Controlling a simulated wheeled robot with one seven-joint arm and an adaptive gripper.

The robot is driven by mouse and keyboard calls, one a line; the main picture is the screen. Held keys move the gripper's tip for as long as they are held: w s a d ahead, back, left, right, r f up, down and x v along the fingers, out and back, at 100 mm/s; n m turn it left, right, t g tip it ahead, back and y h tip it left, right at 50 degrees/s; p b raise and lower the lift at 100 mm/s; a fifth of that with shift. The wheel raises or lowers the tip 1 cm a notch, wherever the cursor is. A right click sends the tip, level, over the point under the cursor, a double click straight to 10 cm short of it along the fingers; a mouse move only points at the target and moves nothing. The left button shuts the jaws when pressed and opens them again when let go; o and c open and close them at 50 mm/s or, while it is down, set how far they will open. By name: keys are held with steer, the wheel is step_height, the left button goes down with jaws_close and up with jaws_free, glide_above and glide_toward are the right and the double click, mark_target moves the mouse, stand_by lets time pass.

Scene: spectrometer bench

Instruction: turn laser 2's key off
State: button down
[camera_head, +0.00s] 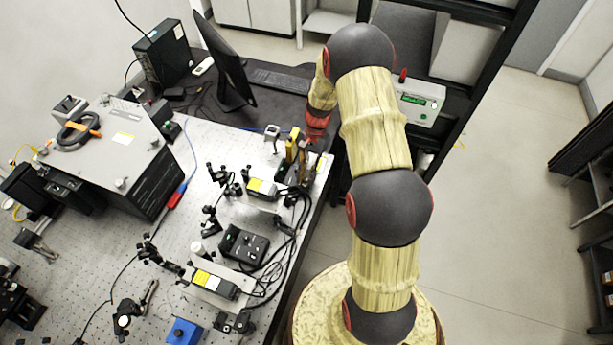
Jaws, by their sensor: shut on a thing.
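My gripper (295,150) is at the far right part of the optical bench, low over a dark control box (286,172). It is shut at the box, on what seems to be its key; the key is too small and covered to see which way it is turned. A laser head (262,188) with a yellow and white label sits just left of this box. A second black control box (243,246) and a second labelled laser head (214,284) stand nearer. No number marking laser 2 can be read.
A large grey instrument (115,150) stands at the left of the perforated bench (200,145). Small optic mounts and black cables crowd the bench around the lasers. A monitor (232,65) stands behind, and a white box with a green display (418,103) is at the right.

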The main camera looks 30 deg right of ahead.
steer(key=shift+n, duration=0.6)
steer(key=c, duration=1.7)
jaws_free()
steer(key=v, duration=1.2)
steer(key=shift+w, duration=0.25)
steer(key=shift+w+f, duration=0.1)
